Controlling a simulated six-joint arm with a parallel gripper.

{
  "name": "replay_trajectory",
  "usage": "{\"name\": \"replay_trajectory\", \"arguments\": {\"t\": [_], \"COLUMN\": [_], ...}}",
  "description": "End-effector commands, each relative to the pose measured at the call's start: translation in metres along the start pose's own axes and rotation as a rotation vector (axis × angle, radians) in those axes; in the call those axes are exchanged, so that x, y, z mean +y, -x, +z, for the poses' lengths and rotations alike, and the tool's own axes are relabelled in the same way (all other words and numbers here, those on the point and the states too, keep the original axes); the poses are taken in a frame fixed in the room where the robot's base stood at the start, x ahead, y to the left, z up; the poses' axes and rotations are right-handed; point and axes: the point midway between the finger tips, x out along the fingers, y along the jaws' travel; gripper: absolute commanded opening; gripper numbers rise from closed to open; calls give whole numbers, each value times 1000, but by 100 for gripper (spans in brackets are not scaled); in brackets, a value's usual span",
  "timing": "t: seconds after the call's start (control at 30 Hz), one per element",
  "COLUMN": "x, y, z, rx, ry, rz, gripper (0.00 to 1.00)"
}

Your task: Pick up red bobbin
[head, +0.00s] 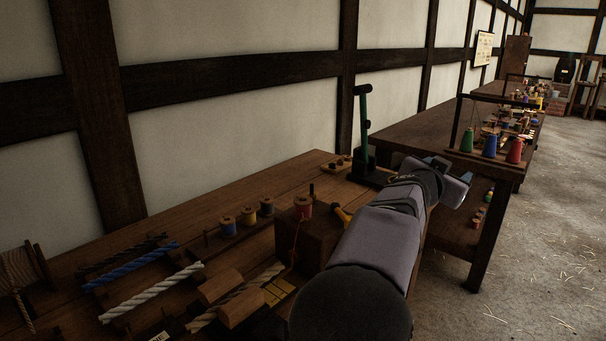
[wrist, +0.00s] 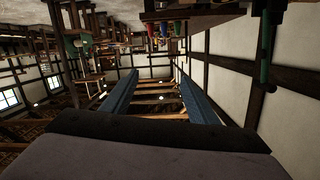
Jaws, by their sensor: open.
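A red bobbin (head: 303,207) stands on a dark wooden block (head: 307,239) on the near bench in the head view. A red strand hangs from it down the block's side. My gripper (head: 457,174) is at the far end of my arm, to the right of and beyond the bobbin, and apart from it. In the wrist view my gripper's two blue fingers (wrist: 158,88) are spread wide with nothing between them. The wrist view looks across the room, tilted over, and I cannot make out the red bobbin in it.
Ropes, including a blue rope (head: 130,265), lie on the near bench (head: 180,228). A green post (head: 363,125) stands behind my arm. Red, blue and green cones (head: 467,140) stand on the further bench.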

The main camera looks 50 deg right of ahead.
Motion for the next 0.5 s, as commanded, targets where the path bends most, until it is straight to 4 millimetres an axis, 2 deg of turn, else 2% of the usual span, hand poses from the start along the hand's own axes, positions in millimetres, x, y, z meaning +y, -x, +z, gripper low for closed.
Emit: {"name": "replay_trajectory", "arguments": {"t": [0.03,0.3,0.37,0.4,0.47,0.5], "x": [-13,-62,-83,-103,-141,-167], "y": [8,36,42,48,61,73], "z": [-31,-107,-115,-112,-96,-80], "rx": [3,-1,-25,-62,-148,-219], "ry": [-14,-93,-95,-85,-47,-13], "rz": [-16,-105,-149,-196,-286,-348], "gripper": [54,54,54,54,54,54]}}
